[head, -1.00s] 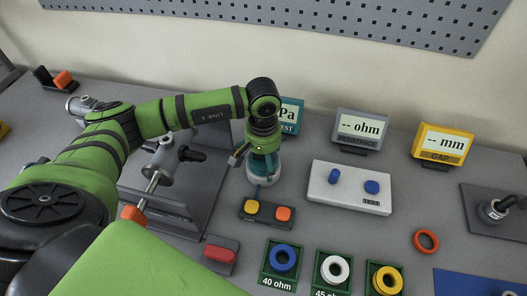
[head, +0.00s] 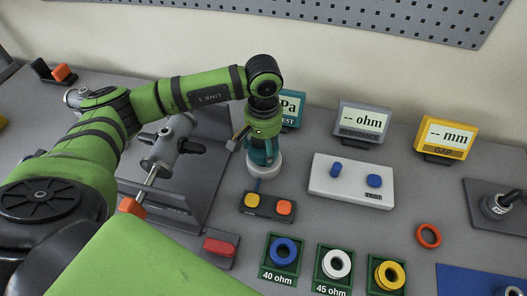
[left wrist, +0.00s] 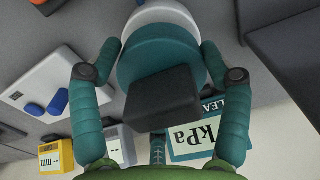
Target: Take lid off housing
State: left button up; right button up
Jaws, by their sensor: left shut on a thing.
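The housing has a white round base (head: 265,171), standing on the table behind the small button box. Its teal lid (left wrist: 165,58) with a black block-shaped knob (left wrist: 163,97) fills the middle of the left wrist view. The white base also shows at the top of that view (left wrist: 160,14). My left gripper (head: 262,150) points down over the housing, its teal fingers on both sides of the lid. It is shut on the lid; it also shows in the left wrist view (left wrist: 160,48). Whether the lid is clear of the base cannot be told. My right gripper is not in view.
A button box (head: 267,207) stands just in front of the housing. The kPa display (head: 290,110) is behind it, and a white box with blue knobs (head: 351,181) is right of it. A metal fixture (head: 170,145) stands left. Ring trays (head: 283,258) line the front.

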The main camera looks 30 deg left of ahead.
pick_arm(q)
jog(key=s+d+r+b, duration=0.3)
jog(key=s+d+r, duration=0.4)
jog(key=d+r, duration=0.2)
jog(key=shift+s+b, duration=0.2)
jog(key=shift+b, duration=0.15)
jog(key=shift+r+p, duration=0.55)
jog(key=shift+r, duration=1.15)
jog(key=shift+d, duration=0.1)
